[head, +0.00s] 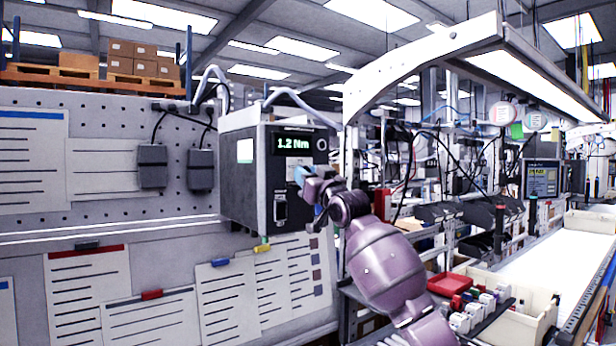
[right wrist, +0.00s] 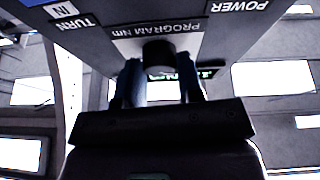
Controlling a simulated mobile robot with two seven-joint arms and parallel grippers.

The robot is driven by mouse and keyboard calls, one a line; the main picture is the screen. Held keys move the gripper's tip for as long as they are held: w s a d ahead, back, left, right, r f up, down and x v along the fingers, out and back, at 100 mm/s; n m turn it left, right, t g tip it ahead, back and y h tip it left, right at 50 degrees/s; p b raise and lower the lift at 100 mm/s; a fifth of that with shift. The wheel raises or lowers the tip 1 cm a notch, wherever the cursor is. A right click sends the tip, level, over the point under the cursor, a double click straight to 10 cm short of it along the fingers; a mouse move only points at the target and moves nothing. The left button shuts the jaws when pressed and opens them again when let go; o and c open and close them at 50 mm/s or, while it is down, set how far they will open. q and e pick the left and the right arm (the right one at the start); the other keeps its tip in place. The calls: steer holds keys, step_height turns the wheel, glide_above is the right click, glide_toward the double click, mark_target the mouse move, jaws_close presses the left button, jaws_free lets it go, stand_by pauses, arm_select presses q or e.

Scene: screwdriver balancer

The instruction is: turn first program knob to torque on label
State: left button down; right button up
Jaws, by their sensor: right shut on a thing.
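The grey controller box (head: 240,195) hangs on the panel wall; its dark front has a green display (head: 293,143) reading 1.2 Nm. The black program knob (right wrist: 158,54) sits under the "PROGRAM Nm" label (right wrist: 135,29), upside down in the right wrist view. My right gripper (head: 301,176), with blue fingers, is at the box front below the display. In the wrist view its fingers (right wrist: 160,68) are shut on the knob, one on each side. The gripper hides the knob in the head view. My left gripper is not in view.
Paper sheets (head: 88,300) with unreadable lines hang on the wall left of and below the box. Two dark boxes (head: 152,166) with cables hang at left. A red tray (head: 450,284) and a bin of small parts (head: 530,318) stand at lower right.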

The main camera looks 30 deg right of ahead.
steer(key=shift+m+h, duration=0.4)
steer(key=m+g+h, duration=0.1)
steer(key=m+h, duration=0.1)
steer(key=m, duration=0.3)
steer(key=m+h, duration=0.2)
steer(key=m, duration=0.3)
steer(key=m+g+h, duration=0.1)
steer(key=m+h, duration=0.1)
steer(key=m, duration=0.2)
steer(key=shift+a+r+m+g, duration=0.2)
steer(key=shift+a+m+g, duration=0.1)
steer(key=shift+m, duration=0.1)
steer(key=o, duration=0.9)
steer(key=shift+s+f, duration=0.1)
steer(key=shift+s, duration=0.05)
